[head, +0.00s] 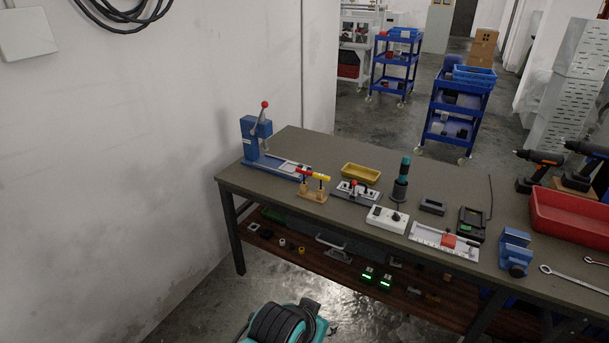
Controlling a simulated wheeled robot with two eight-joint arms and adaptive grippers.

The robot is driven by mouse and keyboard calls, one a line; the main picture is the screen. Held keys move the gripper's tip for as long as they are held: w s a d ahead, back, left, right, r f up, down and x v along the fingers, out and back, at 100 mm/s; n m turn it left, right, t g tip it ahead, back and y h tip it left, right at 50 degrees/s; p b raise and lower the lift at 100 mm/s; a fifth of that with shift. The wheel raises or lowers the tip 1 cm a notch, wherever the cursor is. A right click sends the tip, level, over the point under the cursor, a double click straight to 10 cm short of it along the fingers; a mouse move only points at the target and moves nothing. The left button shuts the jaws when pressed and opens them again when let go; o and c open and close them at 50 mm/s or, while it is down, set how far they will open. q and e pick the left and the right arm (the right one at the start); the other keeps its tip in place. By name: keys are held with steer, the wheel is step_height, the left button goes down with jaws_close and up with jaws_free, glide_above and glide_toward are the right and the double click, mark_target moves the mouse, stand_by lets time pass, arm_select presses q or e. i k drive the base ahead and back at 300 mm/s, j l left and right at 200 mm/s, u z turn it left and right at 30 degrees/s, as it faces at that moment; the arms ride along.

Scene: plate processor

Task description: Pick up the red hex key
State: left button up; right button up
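A small wooden stand (312,194) sits near the front edge of the workbench, left of its middle. Two tools with bar-like handles stand in it. The left handle is red (304,172) and looks like the red hex key; the right handle is yellow (321,177). The handles lie close together at the top of the stand. The view is too small to show their shafts clearly. Neither of my grippers is in view.
A blue lever press (257,140) stands left of the stand. A yellow tray (360,174) and a clamp fixture (358,191) are to its right. A red bin (570,215) is far right. A wall borders the left; a black-and-teal object (283,323) sits on the floor in front.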

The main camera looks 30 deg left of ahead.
mark_target(303, 170)
steer(key=i+j+u, duration=0.25)
steer(key=i+j, duration=0.45)
steer(key=i, duration=0.05)
